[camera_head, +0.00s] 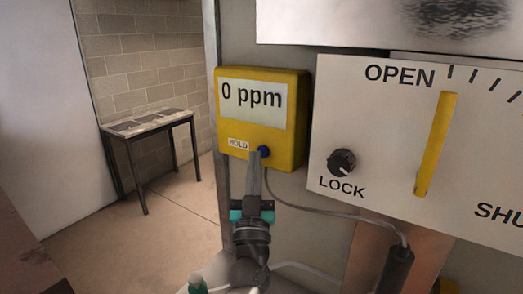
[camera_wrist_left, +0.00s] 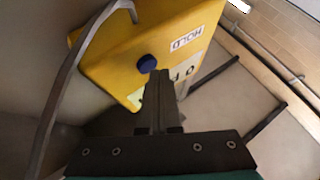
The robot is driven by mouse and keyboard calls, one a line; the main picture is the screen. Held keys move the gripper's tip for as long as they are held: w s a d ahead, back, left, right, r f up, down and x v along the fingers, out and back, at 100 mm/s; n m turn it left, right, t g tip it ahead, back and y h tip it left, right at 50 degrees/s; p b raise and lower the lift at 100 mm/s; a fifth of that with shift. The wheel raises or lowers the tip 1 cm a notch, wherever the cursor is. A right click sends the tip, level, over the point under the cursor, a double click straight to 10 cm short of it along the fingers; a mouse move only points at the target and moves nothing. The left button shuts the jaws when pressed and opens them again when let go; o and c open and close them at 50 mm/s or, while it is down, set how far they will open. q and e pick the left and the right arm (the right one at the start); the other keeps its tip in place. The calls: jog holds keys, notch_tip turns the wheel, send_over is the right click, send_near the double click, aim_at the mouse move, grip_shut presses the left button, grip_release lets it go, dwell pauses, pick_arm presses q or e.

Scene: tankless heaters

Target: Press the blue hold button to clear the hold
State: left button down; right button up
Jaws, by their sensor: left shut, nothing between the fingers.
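The yellow detector box (camera_head: 293,128) is mounted on the grey panel in the head view, and its screen (camera_head: 252,102) reads 0 ppm. The blue hold button (camera_head: 264,152) is low on its front, right of the HOLD label (camera_head: 238,144). In the left wrist view the blue button (camera_wrist_left: 147,63) shows on the yellow face (camera_wrist_left: 110,50), next to the label (camera_wrist_left: 186,40). My left gripper (camera_head: 256,160) is shut and empty, its fingertips just below the button. In the left wrist view the fingertips (camera_wrist_left: 160,75) appear very close to it; I cannot tell whether they touch. My right gripper is not in view.
A white panel (camera_head: 375,110) with a yellow lever (camera_head: 436,145) and a black LOCK knob (camera_head: 341,162) stands right of the box. A grey cable (camera_head: 330,213) runs from the box to a black probe (camera_head: 396,268). A small table (camera_head: 150,122) stands at the back left.

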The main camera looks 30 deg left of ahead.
pick_arm(q)
jog(key=shift+s, duration=0.2)
jog(key=shift+s+a+p, duration=0.15)
jog(key=shift+s+p, duration=0.5)
jog(key=shift+s, duration=0.8)
jog(key=shift+s+a+p, duration=0.1)
jog(key=shift+s+p, duration=0.5)
jog(key=shift+s, duration=0.85)
